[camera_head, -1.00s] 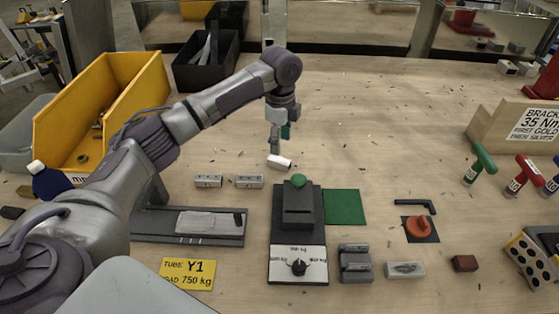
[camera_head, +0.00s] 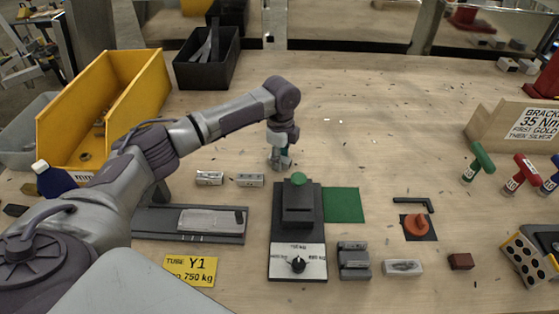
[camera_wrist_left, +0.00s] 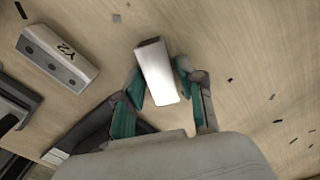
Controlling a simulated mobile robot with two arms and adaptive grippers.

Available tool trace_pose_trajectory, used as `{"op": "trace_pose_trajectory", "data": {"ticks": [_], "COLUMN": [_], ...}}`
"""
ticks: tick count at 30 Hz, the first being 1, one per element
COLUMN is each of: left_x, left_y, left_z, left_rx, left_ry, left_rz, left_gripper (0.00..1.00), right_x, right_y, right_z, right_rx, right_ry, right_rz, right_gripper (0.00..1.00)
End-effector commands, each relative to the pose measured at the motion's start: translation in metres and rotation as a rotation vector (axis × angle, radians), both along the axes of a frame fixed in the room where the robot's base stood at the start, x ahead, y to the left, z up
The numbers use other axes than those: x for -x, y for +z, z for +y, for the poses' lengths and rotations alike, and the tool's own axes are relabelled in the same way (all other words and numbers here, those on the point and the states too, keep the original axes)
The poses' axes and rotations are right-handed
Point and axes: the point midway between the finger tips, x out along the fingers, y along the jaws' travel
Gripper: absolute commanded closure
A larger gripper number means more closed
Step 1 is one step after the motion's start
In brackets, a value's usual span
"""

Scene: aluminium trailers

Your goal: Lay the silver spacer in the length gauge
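The silver spacer (camera_wrist_left: 160,72), a small pale block, lies between the two fingers of my left gripper (camera_wrist_left: 159,82) in the left wrist view. The teal pads stand close on both sides of it, and I see no clear grip. In the head view the left gripper (camera_head: 281,164) is down at the bench and hides the spacer. A long dark fixture with a pale plate and a dark end stop (camera_head: 143,222), which looks like the length gauge, lies to its lower left, under my forearm's side. My right gripper is not in view.
Two small silver blocks (camera_head: 209,178) (camera_head: 250,180) lie just left of the gripper; one marked Y2 shows in the wrist view (camera_wrist_left: 57,55). A dark dial device (camera_head: 298,230) and green mat (camera_head: 344,205) are in front. A yellow bin (camera_head: 75,118) stands left.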

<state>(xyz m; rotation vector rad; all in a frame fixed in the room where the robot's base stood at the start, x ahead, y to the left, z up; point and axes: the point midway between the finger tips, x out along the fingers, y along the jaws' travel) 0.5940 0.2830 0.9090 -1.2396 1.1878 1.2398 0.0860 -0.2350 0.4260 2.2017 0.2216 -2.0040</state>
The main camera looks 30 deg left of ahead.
Motion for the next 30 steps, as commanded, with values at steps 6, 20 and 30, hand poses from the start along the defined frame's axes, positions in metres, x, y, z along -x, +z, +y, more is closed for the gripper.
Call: {"op": "trace_pose_trajectory", "data": {"ticks": [6,20,30], "left_x": [0.0,-0.001,0.009], "left_y": [0.0,0.014,0.063], "left_z": [0.0,-0.001,-0.04], "left_rx": [0.0,0.001,0.004], "left_ry": [-0.001,-0.001,-0.009], "left_rz": [0.0,-0.003,-0.003], "left_gripper": [1.0,1.0,1.0], "right_x": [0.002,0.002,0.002], "right_y": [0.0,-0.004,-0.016], "right_z": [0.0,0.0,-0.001], "right_rx": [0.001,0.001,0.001], "right_ry": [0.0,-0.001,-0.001], "right_rz": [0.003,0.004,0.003], "right_gripper": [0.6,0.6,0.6]}}
